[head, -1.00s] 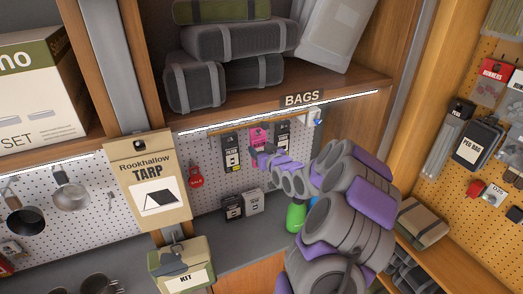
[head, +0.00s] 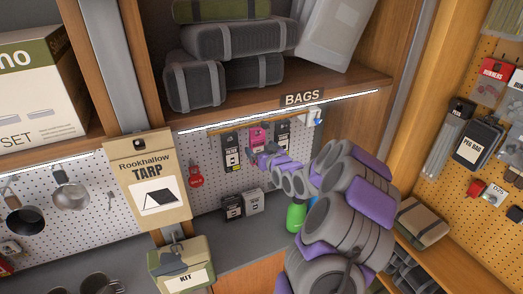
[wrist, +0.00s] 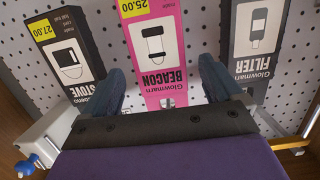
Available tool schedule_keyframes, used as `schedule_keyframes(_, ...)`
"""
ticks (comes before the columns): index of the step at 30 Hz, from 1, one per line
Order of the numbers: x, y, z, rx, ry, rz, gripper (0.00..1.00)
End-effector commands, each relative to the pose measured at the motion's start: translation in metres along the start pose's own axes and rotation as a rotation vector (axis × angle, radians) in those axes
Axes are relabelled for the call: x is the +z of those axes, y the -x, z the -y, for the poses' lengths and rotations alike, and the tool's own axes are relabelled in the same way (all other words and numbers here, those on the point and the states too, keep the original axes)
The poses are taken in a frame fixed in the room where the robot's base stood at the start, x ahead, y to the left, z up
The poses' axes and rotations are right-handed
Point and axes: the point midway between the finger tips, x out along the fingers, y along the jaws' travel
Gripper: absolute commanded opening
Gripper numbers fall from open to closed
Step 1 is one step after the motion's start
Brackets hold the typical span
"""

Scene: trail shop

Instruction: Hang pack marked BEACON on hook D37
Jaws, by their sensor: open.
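The pack marked BEACON (wrist: 158,55) is a pink and black box with a yellow 25.00 tag, hanging at the pegboard. It also shows in the head view (head: 258,138) under the BAGS sign. My gripper (wrist: 165,80) is open, with one blue finger on each side of this pack; I cannot tell whether either touches it. In the head view my gripper (head: 265,157) is just in front of the pack and covers its lower part. A small silver round part shows on the pack's near end in the wrist view. No label D37 is readable.
A black STOVE pack (wrist: 67,50) and a grey FILTER pack (wrist: 255,40) hang close on either side. A blue knob (wrist: 25,168) and a brass bar (wrist: 290,143) flank my gripper. A green bottle (head: 296,217) and small boxes (head: 243,204) stand on the counter below.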

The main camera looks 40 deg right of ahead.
Motion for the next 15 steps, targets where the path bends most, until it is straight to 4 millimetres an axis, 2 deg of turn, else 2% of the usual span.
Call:
schedule_keyframes(8, 0.000, 0.004, -0.001, 0.001, -0.001, 0.000, 0.93)
schedule_keyframes(11, -0.001, 0.014, -0.002, 0.003, -0.001, -0.002, 0.93)
schedule_keyframes(15, 0.001, 0.036, -0.001, 0.002, -0.003, 0.001, 0.93)
